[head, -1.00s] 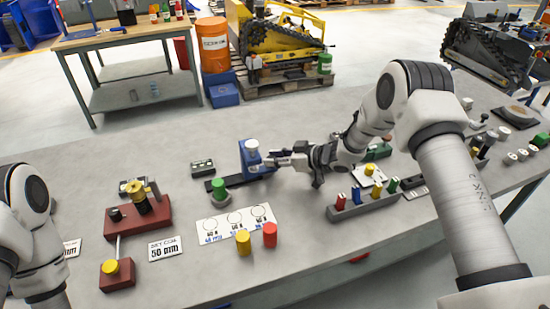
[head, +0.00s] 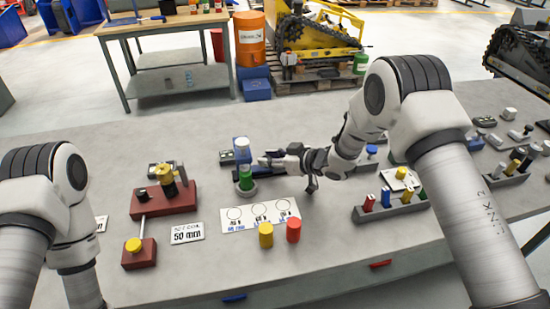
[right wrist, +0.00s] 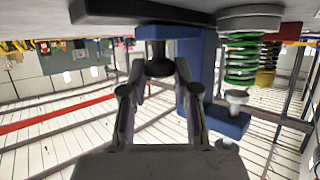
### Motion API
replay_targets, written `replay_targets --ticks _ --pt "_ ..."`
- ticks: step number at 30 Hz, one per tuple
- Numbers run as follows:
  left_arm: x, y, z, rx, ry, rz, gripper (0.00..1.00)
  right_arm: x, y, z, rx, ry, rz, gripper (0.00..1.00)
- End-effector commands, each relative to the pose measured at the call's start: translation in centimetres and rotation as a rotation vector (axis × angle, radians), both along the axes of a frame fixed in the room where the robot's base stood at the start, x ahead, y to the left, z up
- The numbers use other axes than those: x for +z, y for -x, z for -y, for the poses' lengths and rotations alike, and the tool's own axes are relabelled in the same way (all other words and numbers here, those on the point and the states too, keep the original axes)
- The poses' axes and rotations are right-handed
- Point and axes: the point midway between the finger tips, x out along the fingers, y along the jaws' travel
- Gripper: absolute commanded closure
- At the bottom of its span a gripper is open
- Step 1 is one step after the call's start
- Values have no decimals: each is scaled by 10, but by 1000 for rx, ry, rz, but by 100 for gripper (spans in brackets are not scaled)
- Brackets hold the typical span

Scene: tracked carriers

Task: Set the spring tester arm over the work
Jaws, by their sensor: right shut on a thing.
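The blue spring tester arm (head: 241,144) stands with its pale top just behind the green spring (head: 246,178), which sits upright on a round grey base. My right gripper (head: 268,160) comes in from the right, low beside the tester. In the right wrist view, which is upside down, its fingers (right wrist: 159,62) are shut on a dark knob (right wrist: 159,66) of the blue arm. There the arm's pale round pad (right wrist: 237,97) lines up with the green spring's (right wrist: 242,65) free end. I cannot tell whether they touch. My left gripper is out of view.
A white card with circles (head: 238,219) lies in front, with a yellow cylinder (head: 266,235) and a red one (head: 293,230) at its edge. A dark red fixture (head: 183,204) and a 50 mm card (head: 187,233) are left. A rack (head: 398,211) of coloured pieces stands right.

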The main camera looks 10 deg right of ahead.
Motion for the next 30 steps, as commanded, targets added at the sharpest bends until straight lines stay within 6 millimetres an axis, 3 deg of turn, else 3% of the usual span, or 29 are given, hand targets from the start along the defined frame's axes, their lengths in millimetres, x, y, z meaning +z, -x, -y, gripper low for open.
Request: replay_targets --ticks 1,3,14,24,30 --pt "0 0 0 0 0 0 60 0 1 -2 6 1 1 63" --pt "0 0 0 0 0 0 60 0 1 -2 6 1 1 44" --pt "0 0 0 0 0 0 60 3 3 3 3 1 1 44" --pt "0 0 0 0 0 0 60 32 52 54 0 -2 -1 44" --pt "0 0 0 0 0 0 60 44 73 75 4 0 0 44"
